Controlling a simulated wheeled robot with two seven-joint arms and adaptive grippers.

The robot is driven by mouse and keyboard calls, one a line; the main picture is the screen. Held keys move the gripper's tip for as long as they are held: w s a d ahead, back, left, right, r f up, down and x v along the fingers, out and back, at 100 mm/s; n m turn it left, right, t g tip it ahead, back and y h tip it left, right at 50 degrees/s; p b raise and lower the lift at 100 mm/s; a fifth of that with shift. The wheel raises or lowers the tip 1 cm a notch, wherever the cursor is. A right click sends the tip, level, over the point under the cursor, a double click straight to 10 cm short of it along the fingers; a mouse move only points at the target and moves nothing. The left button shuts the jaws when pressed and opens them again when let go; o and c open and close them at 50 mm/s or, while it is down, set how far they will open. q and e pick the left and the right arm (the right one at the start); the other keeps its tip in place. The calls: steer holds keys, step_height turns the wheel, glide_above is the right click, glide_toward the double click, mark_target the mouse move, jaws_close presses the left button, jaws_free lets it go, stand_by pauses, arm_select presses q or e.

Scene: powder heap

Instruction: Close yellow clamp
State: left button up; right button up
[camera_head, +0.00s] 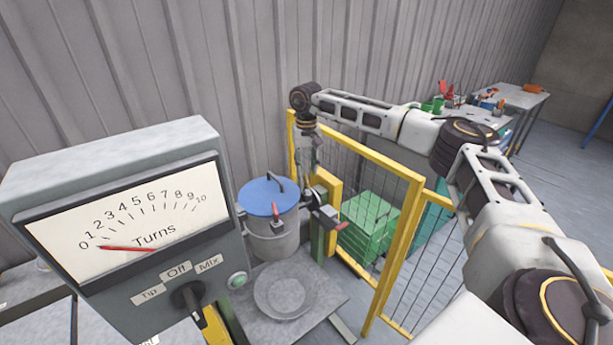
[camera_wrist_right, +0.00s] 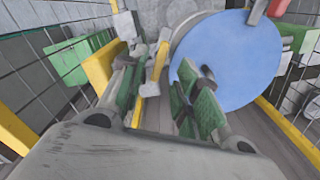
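The yellow clamp (camera_wrist_right: 158,62) shows in the right wrist view as a narrow yellow lever beside the blue lid (camera_wrist_right: 228,62), standing up rather than lying over it. In the head view I cannot make it out behind my gripper. The blue-lidded drum (camera_head: 283,240) stands beside the control box, with a red clamp (camera_head: 275,209) at its front. My right gripper (camera_wrist_right: 163,92) is open, its green-padded fingers on either side of the yellow lever's lower part; contact cannot be told. In the head view my right gripper (camera_head: 316,208) is at the drum's right side. My left gripper is out of view.
A control box (camera_head: 130,225) with a turns dial stands left. A yellow-framed mesh fence (camera_head: 402,255) is close right of the drum, with a green box (camera_head: 368,228) behind it. A workbench (camera_head: 520,97) stands at the back right.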

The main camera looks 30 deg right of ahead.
mark_target(306, 178)
steer(key=shift+f, duration=2.15)
jaws_close()
